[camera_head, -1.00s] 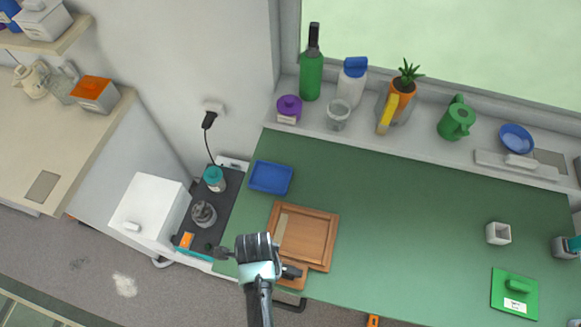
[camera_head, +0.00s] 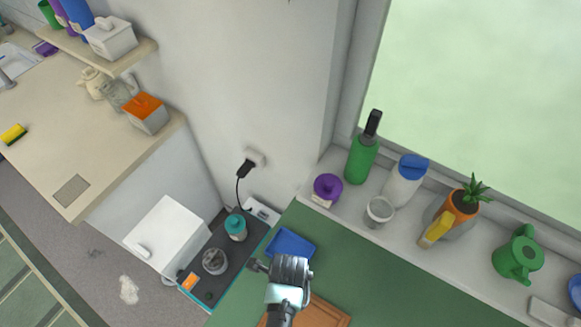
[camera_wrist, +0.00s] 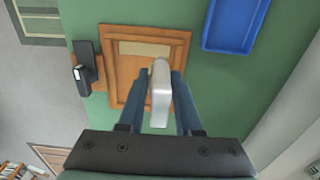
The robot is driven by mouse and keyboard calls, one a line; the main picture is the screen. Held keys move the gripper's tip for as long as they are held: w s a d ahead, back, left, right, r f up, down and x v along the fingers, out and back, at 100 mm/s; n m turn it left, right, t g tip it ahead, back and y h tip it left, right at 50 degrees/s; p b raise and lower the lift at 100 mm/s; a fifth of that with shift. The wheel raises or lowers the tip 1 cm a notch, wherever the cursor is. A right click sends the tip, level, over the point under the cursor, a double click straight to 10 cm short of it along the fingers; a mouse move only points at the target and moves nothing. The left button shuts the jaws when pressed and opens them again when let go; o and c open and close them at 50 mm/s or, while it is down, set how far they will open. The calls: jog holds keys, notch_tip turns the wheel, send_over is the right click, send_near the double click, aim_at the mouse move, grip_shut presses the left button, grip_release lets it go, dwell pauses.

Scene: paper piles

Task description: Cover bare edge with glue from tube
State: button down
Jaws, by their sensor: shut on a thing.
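A brown wooden panel with a raised frame (camera_wrist: 184,50) lies on the green worktop. A paler bare strip (camera_wrist: 145,48) runs along one side of it, inside the frame in the wrist view. The panel also shows in the head view (camera_head: 325,312), partly hidden by my arm. My gripper (camera_wrist: 160,82) is shut on a pale grey-white, rounded, upright-looking object (camera_wrist: 160,95), which looks like the tube. It is above the panel in the wrist view, apart from the strip. In the head view my gripper (camera_head: 290,266) is by the blue tray's near edge; the held object is hidden there.
A black clamp (camera_wrist: 84,68) sits at the panel's left in the wrist view. The blue tray (camera_head: 290,246) lies close by. A dark bench (camera_head: 250,240) holds a teal-lidded jar (camera_head: 236,228) and a glass jar (camera_head: 215,261). Bottles and pots line the window sill.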

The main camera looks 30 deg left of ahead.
jog(key=shift+w, duration=0.1)
jog(key=shift+f+b, duration=1.4)
jog(key=shift+f, duration=0.9)
jog(key=shift+f+b, duration=0.35)
jog(key=shift+f, duration=0.25)
jog(key=shift+f+p, duration=0.25)
jog(key=shift+p, duration=0.05)
dwell(1.8)
